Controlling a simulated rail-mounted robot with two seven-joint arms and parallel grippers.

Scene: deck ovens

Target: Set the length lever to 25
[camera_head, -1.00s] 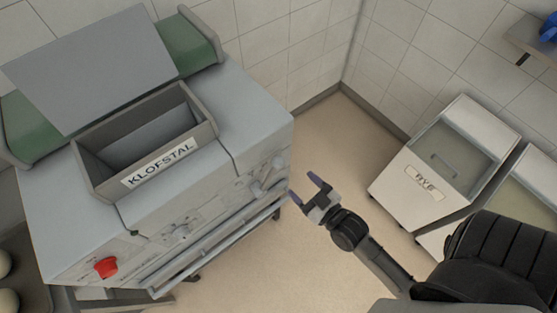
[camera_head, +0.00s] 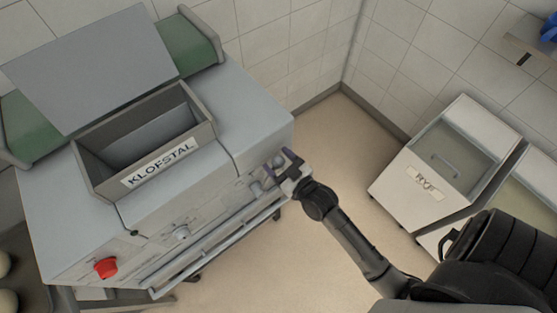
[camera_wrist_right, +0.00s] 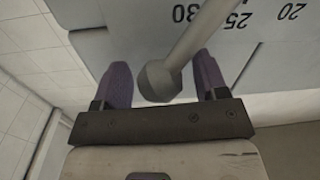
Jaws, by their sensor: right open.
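In the head view the right gripper (camera_head: 279,165) is at the right end of the machine's front (camera_head: 205,207) and hides the lever. My left gripper is not in view.
A hopper labelled KLOFSTAL (camera_head: 158,165) sits on the machine. A red button (camera_head: 106,267) and a long front bar (camera_head: 215,246) are on its front. A white bin (camera_head: 405,187) stands at the right. The floor between is clear.

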